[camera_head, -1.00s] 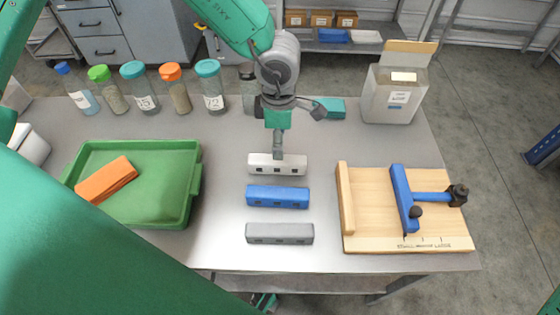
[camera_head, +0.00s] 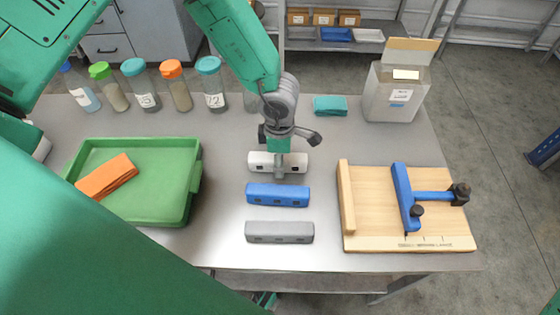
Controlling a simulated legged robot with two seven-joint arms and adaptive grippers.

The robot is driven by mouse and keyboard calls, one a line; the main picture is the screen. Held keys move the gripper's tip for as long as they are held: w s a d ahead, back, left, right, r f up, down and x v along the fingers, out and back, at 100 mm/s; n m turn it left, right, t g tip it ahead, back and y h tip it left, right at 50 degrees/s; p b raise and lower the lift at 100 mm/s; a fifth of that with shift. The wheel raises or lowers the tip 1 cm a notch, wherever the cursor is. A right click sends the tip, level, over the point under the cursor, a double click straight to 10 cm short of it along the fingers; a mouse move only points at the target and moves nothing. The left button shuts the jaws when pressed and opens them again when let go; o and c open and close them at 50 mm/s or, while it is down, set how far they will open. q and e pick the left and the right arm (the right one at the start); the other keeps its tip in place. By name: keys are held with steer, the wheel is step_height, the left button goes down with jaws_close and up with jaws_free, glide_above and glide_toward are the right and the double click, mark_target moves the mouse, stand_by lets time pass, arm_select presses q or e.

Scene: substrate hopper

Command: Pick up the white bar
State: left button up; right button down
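The white bar (camera_head: 260,163) lies on the grey table, at the back of a row with a blue bar (camera_head: 278,195) and a grey bar (camera_head: 279,232) in front of it. My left gripper (camera_head: 279,168) points down at the middle of the white bar. One finger shows across the bar's near face. The other finger is hidden, so I cannot tell whether the gripper is open or closed on the bar. The bar looks level and still on the table. My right gripper is out of view.
A wooden board (camera_head: 372,220) with a blue clamp (camera_head: 403,195) is at right. Several capped bottles (camera_head: 213,90) line the back left. A teal block (camera_head: 330,105) and an open box (camera_head: 392,95) stand behind.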

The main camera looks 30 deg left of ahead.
arm_select(q)
steer(key=shift+a, duration=0.15)
jaws_close()
steer(key=shift+a, duration=0.2)
